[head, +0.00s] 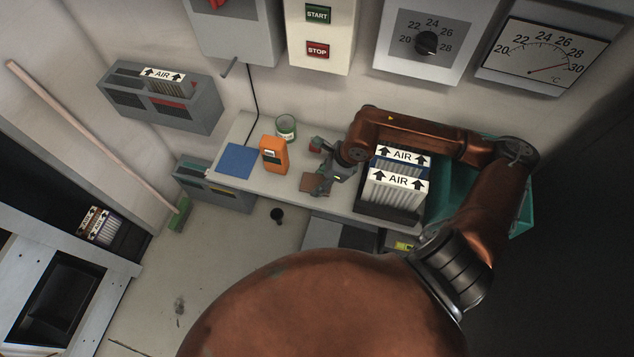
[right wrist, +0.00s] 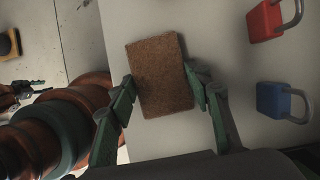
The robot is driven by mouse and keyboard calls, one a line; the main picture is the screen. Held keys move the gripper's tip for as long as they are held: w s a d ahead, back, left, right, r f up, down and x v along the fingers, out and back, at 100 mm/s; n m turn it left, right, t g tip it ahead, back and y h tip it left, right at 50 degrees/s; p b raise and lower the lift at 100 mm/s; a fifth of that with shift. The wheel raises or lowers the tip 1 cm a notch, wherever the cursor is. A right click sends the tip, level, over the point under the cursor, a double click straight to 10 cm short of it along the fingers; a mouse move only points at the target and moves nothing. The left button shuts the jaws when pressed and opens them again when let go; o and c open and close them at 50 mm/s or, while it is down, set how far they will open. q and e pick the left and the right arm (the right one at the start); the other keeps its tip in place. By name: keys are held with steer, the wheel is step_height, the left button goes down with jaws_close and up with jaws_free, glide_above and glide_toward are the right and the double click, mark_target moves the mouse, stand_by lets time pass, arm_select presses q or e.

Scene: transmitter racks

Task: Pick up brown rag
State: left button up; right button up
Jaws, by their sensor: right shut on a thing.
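The brown rag (head: 307,183) is a flat, rectangular brown piece at the front edge of the grey bench. In the right wrist view the rag (right wrist: 160,75) lies between the two green fingers. My right gripper (head: 318,186) reaches in from the right and is shut on the rag at its near part, with a finger on either side. I cannot tell whether the rag is lifted off the bench. A small dark green shape (right wrist: 24,88) at the left edge of the right wrist view may be my left gripper; it is too small to read its state.
A red padlock (right wrist: 265,20) and a blue padlock (right wrist: 273,100) lie beside the rag. On the bench (head: 342,203) are an orange device (head: 273,155), a blue sheet (head: 236,160) and a green-white roll (head: 285,127). Filters marked AIR (head: 397,190) stand close under my right arm.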

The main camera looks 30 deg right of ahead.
mark_target(313, 182)
steer(key=shift+r, duration=0.6)
step_height(313, 182, up, 3)
steer(key=shift+s+f, duration=0.1)
steer(key=shift+f, duration=0.1)
steer(key=s+a+r+p, duration=0.6)
steer(key=s+r+p, duration=0.3)
steer(key=s, duration=0.3)
steer(key=shift+a+r, duration=0.15)
steer(key=shift+a, duration=0.1)
